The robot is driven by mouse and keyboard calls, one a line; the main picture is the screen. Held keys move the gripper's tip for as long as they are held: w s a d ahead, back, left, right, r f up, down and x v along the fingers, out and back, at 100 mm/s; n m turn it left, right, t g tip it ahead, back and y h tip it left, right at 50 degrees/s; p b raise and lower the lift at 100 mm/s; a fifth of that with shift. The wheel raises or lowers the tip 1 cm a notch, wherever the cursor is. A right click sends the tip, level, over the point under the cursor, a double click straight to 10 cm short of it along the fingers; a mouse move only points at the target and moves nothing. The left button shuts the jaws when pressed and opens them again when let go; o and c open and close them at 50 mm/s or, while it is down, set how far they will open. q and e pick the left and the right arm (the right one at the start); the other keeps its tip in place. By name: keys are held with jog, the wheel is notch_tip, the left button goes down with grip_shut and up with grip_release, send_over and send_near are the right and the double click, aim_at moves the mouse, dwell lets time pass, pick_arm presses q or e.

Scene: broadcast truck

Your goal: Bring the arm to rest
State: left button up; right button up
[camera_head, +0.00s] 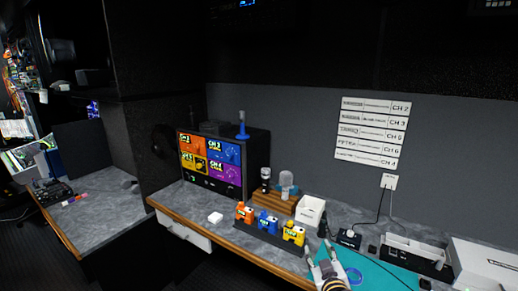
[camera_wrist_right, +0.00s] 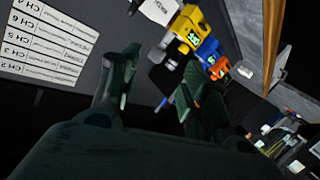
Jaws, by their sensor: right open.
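My right gripper (camera_head: 323,266) is at the bottom of the head view, over the left end of the teal mat (camera_head: 375,274). Its two fingers stand apart with nothing between them; in the right wrist view the gripper (camera_wrist_right: 155,85) is also open and empty. My left gripper is in neither view. An orange block (camera_head: 244,212), a blue block (camera_head: 268,222) and a yellow block (camera_head: 293,236) stand in a row on a dark strip, left of the gripper. The wrist view also shows the yellow block (camera_wrist_right: 188,28), the blue block (camera_wrist_right: 207,50) and the orange block (camera_wrist_right: 221,69), beyond the fingers.
A monitor (camera_head: 210,165) with four coloured panels stands at the back of the bench. A white bin (camera_head: 310,212), a wooden stand (camera_head: 275,202) and a small white box (camera_head: 215,218) are nearby. White boxes (camera_head: 485,265) occupy the right end. Channel labels (camera_head: 372,133) hang on the wall.

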jog(key=s+d+f+m+g, duration=0.1)
jog(key=s+d+f+g, duration=0.1)
jog(key=s+f+g, duration=0.8)
jog(key=s+d+f+m+g, duration=0.15)
jog(key=s+f, duration=0.35)
jog(key=s, duration=1.1)
notch_tip(320, 180, down, 32)
jog(key=s+n+g, duration=0.1)
jog(key=s+g, duration=0.1)
jog(key=s+d+f, duration=0.2)
jog(key=s+f, duration=0.8)
jog(key=s, duration=0.1)
jog(key=s+d+f+g, duration=0.1)
jog(key=s+d+f, duration=0.1)
jog(key=s+f, duration=0.8)
jog(key=shift+s+f, duration=0.3)
jog(key=shift+s, duration=0.5)
